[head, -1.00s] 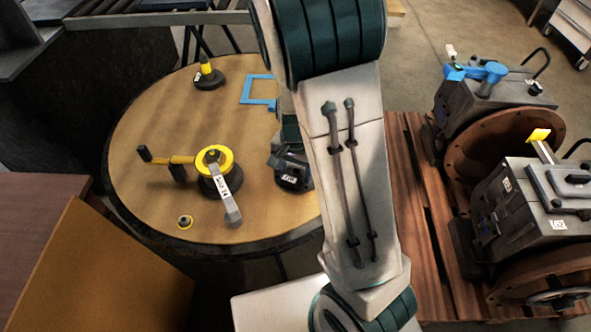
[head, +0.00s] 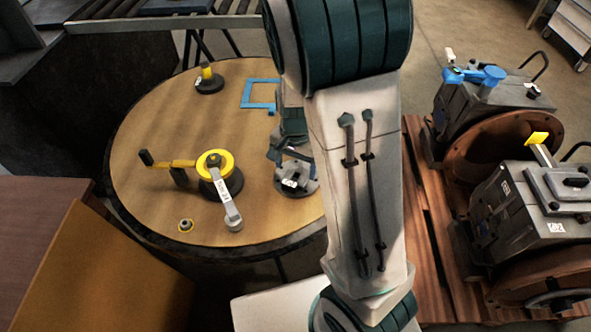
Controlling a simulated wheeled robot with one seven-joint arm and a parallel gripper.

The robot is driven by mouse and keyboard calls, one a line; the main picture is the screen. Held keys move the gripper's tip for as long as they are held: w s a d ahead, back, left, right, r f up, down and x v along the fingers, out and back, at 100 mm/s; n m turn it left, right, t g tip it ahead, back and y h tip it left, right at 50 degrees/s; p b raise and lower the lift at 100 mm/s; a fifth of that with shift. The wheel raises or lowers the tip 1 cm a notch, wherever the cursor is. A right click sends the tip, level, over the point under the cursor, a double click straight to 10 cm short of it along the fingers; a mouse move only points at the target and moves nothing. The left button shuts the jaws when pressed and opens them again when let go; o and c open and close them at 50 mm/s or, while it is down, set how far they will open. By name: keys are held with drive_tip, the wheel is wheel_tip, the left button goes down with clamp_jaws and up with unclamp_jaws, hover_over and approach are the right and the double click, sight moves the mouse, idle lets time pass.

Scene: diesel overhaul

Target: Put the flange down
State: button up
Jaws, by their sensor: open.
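The flange (head: 297,184), a grey round-based metal part with a small white label, sits upright on the round wooden table near its right edge. My gripper (head: 282,157) is just above and behind it, partly hidden by my arm. The gripper is open. Whether its fingers still touch the flange is too small to tell. The flange's right side is close to my arm's edge in the picture.
On the round table (head: 150,215) stand a yellow-topped crank tool (head: 213,165), a small yellow-and-black part (head: 208,78), a small ring (head: 186,225) and a blue square outline (head: 259,94). Grey machine housings (head: 520,205) stand on a wooden pallet at the right.

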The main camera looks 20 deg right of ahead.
sight(295, 177)
wheel_tip(295, 177, up, 8)
drive_tip(key=p, duration=0.1)
drive_tip(key=s+r+n+t, duration=0.2)
drive_tip(key=s+r+n, duration=0.6)
drive_tip(key=s, duration=0.5)
drive_tip(key=shift+s+r, duration=0.2)
drive_tip(key=shift+s, duration=0.1)
